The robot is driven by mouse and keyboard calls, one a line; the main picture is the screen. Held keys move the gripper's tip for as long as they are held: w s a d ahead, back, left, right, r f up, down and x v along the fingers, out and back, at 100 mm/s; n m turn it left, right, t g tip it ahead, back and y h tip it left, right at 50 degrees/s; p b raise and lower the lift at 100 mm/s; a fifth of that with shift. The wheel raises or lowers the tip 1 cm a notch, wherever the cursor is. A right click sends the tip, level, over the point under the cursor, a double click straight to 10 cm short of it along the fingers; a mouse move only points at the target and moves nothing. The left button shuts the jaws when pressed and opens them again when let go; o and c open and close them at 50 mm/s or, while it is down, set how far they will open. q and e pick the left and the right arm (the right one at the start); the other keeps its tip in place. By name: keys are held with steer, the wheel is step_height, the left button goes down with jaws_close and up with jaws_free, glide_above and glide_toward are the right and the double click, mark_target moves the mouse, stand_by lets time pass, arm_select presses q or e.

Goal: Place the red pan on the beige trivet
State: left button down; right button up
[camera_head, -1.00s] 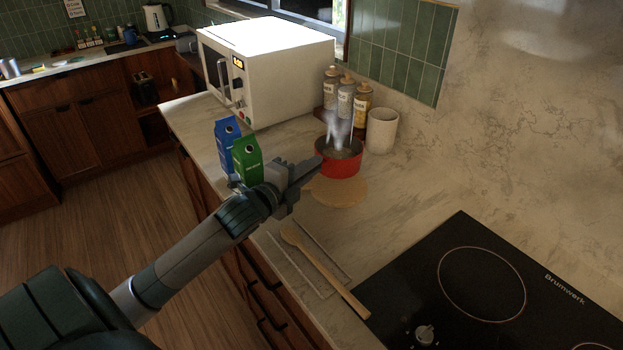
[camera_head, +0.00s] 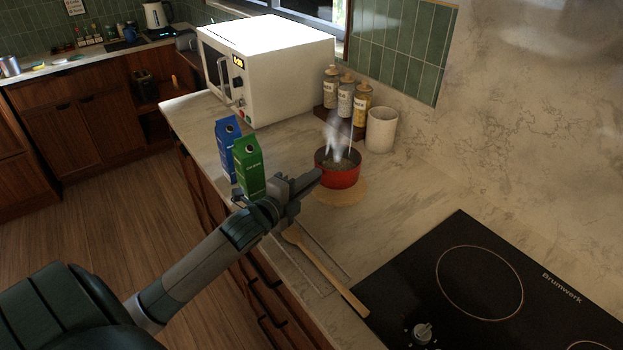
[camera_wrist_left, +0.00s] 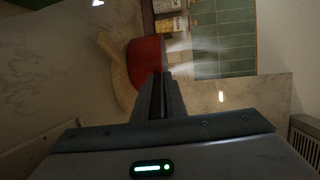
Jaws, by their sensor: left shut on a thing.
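The red pan (camera_head: 338,175) is upright and steaming, with greyish contents. It also shows in the left wrist view (camera_wrist_left: 147,56). The round beige trivet (camera_head: 341,196) lies flat on the counter, and its front edge shows below the pan. It also shows in the left wrist view (camera_wrist_left: 113,66). The pan overlaps most of the trivet in the head view; whether it touches it I cannot tell. My left gripper (camera_head: 312,179) is shut at the pan's near side, on its handle, which the fingers (camera_wrist_left: 160,97) mostly hide. My right gripper is out of view.
Blue (camera_head: 227,140) and green (camera_head: 249,166) cartons stand close behind my left wrist. A white cup (camera_head: 381,130) and several bottles (camera_head: 346,98) stand behind the pan. A wooden spoon (camera_head: 325,270) lies in front. The microwave (camera_head: 268,70) is at back, the cooktop (camera_head: 480,285) at right.

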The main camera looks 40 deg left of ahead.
arm_select(q)
steer(key=shift+r, duration=0.15)
steer(key=c, duration=1.8)
jaws_free()
steer(key=shift+f, duration=0.2)
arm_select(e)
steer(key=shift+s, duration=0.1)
arm_select(q)
steer(key=shift+r, duration=0.1)
